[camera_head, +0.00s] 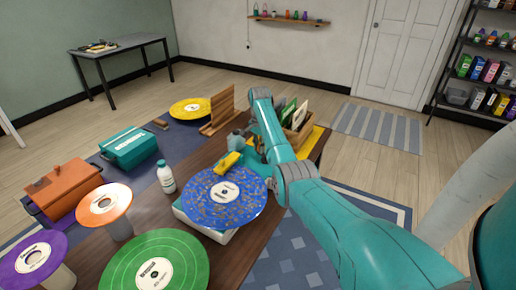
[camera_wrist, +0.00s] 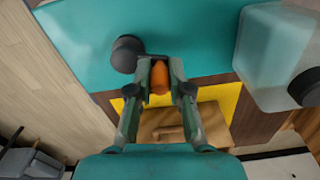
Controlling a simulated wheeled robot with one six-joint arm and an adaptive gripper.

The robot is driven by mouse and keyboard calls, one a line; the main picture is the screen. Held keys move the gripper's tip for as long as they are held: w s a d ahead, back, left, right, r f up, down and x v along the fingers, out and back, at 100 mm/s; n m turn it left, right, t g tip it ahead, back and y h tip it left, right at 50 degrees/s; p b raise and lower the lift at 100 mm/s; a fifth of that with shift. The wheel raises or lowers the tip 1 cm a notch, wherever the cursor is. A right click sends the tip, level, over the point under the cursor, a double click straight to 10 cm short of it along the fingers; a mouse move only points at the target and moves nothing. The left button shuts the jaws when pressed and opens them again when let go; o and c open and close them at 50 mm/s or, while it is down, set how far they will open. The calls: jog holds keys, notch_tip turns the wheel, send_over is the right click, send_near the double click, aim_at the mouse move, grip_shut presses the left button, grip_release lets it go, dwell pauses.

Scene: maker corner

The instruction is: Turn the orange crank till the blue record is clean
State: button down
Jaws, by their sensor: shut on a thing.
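The blue record (camera_head: 224,198) lies flat on a white-based machine (camera_head: 192,222) on the table, with pale, yellowish specks scattered over its face around a white label. A yellow piece (camera_head: 229,161) sits at the record's far edge. In the wrist view, my gripper (camera_wrist: 160,84) is shut on the orange crank's handle (camera_wrist: 159,75), beside a teal surface (camera_wrist: 190,30) with a black knob (camera_wrist: 126,53). In the head view my arm covers the crank, and the gripper's grasp cannot be seen there.
Green (camera_head: 155,270), orange (camera_head: 104,204) and purple (camera_head: 32,254) records stand at the front left. A white bottle (camera_head: 166,178) stands left of the blue record. A wooden rack (camera_head: 218,118) and a record crate (camera_head: 298,130) are behind, near my arm.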

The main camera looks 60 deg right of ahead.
jog(key=shift+s+d+m, duration=0.1)
jog(key=shift+d+m, duration=0.25)
jog(key=shift+m, duration=0.65)
jog(key=c, duration=1.1)
grip_release()
notch_tip(320, 180, up, 12)
jog(key=shift+r, duration=0.1)
